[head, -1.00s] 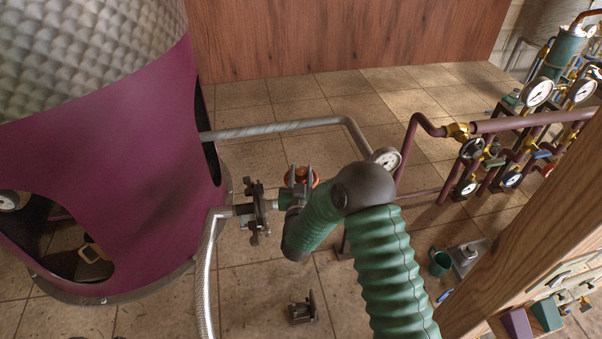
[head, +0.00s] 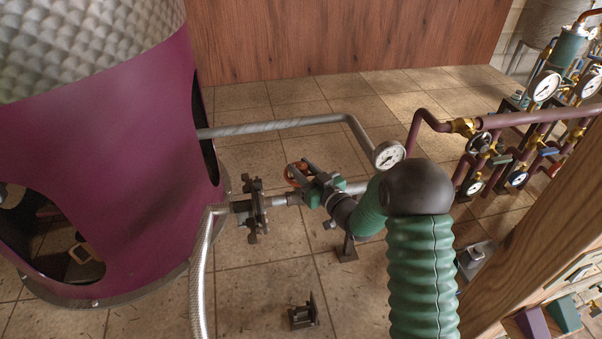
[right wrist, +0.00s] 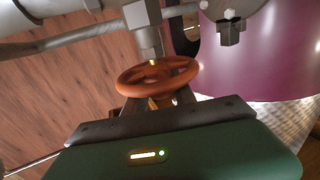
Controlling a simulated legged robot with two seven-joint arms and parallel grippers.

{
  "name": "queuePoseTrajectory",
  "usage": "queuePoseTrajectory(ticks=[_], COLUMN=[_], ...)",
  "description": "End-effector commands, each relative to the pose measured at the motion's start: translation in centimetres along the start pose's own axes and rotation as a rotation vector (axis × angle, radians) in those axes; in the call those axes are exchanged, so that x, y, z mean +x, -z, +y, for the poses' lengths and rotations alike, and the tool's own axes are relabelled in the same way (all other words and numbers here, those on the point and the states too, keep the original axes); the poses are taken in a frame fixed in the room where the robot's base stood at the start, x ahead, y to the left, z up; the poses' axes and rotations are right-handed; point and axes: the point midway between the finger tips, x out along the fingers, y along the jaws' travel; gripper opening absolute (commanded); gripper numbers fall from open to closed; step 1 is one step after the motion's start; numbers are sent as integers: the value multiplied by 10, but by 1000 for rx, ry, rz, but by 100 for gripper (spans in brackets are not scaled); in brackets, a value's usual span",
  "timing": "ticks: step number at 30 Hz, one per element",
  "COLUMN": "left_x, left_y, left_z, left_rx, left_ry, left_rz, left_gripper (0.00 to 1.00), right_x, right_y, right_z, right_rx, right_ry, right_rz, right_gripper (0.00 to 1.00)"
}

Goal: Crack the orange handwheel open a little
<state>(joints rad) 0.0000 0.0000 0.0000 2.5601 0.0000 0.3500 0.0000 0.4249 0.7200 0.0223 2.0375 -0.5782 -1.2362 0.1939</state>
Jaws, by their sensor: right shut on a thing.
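The orange handwheel (head: 297,174) sits on a valve in the grey pipe line, just right of the purple still. In the right wrist view the handwheel (right wrist: 158,76) shows its full rim and spokes, on a stem from a grey valve body (right wrist: 143,18). My right gripper (head: 306,174) is at the handwheel with its fingers shut on it. In the right wrist view the right gripper (right wrist: 158,103) covers the near side of the rim, so the exact contact is partly hidden. My left gripper is not in view.
The purple still (head: 110,190) stands close on the left. A braided hose (head: 199,270) and a dark flange clamp (head: 253,210) are beside the valve. A pressure gauge (head: 388,155) stands just behind my arm. A wooden post (head: 530,235) rises at right.

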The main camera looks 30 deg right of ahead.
Motion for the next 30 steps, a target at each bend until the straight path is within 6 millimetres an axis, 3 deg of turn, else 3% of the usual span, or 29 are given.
queuePoseTrajectory(ticks=[12,29,30], left_x=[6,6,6], left_y=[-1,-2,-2], left_z=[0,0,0], left_rx=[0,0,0], left_ry=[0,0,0], left_rz=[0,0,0], left_gripper=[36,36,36], right_x=[0,1,1], right_y=[1,2,2], right_z=[2,2,2], right_rx=[-1,-1,-2], right_ry=[206,238,238], right_rz=[2,5,5], right_gripper=[0,0,36])
